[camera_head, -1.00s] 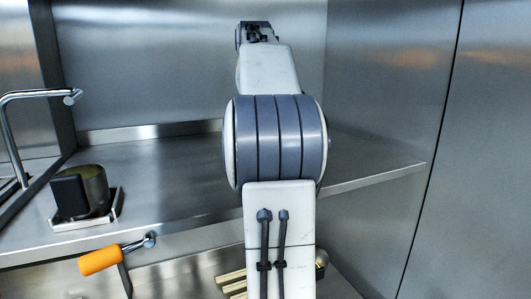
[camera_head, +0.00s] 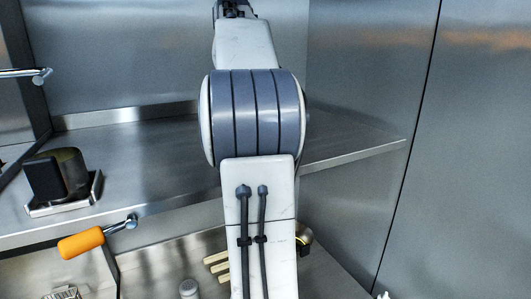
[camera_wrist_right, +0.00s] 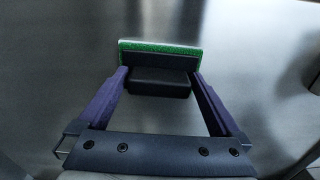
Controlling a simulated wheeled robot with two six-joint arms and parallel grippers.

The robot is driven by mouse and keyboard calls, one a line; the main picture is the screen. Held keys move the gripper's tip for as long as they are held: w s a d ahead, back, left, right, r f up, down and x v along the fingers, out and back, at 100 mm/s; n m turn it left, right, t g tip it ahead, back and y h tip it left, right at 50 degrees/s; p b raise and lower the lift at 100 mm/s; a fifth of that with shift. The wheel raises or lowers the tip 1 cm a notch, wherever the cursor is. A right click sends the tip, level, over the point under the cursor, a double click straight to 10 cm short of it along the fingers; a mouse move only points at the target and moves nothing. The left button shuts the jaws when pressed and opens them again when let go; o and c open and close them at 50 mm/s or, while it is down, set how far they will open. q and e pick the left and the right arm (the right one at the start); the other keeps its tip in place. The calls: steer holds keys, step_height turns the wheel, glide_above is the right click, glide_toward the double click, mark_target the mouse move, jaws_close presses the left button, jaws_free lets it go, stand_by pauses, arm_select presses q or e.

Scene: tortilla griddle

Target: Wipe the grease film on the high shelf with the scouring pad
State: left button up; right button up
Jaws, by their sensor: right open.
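The scouring pad (camera_wrist_right: 160,50) shows in the right wrist view, with a green scrubbing edge and a dark block (camera_wrist_right: 158,82) behind it. My right gripper (camera_wrist_right: 159,76) is open, with its purple fingers on either side of the dark block. The pad is over or on a brushed metal surface; I cannot tell whether it touches. In the head view my right arm reaches up the middle over the metal shelf (camera_head: 150,160), and its gripper and the pad are hidden. I cannot make out a grease film. My left gripper is not in view.
A dark pot (camera_head: 68,165) with a black block at its front stands on a small metal plate at the shelf's left. An orange handle (camera_head: 80,243) is just below the shelf's front edge. A metal wall (camera_head: 460,170) bounds the right.

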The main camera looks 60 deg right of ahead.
steer(key=c, duration=1.3)
steer(key=shift+c, duration=1.2)
step_height(320, 180, up, 3)
steer(key=p, duration=0.3)
steer(key=shift+r, duration=1)
